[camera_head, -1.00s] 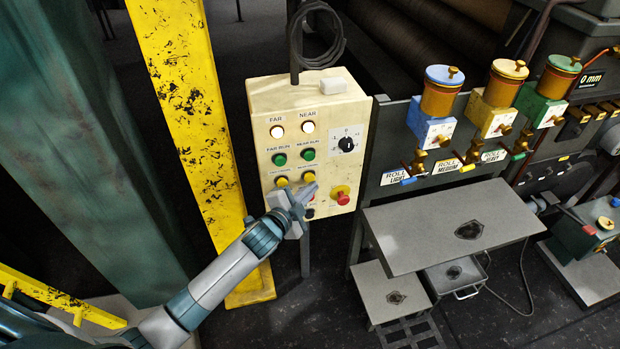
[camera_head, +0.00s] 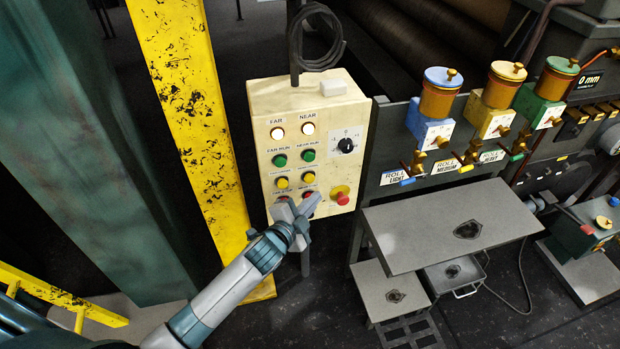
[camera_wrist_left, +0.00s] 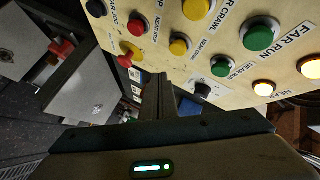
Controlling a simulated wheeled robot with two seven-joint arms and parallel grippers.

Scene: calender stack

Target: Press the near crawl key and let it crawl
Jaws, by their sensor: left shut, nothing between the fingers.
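The near crawl key is a yellow round button (camera_head: 308,178) in the right column of the cream control box (camera_head: 262,110). It also shows in the left wrist view (camera_wrist_left: 179,45). My left gripper (camera_head: 309,203) is shut and empty. It is just below the yellow buttons in the head view, over the lower row, partly hiding the red buttons there. In the left wrist view its closed fingertips (camera_wrist_left: 159,80) lie below the near crawl key in the picture and do not cover it. Any contact with the panel cannot be told. My right gripper is not in view.
The far crawl key (camera_head: 282,183) is beside it, with green run buttons (camera_head: 308,155) above and pale lit lamps (camera_head: 308,128) on top. A red emergency button (camera_head: 342,199) is at the lower right. A yellow post (camera_head: 190,120) stands left, a grey table (camera_head: 420,220) right.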

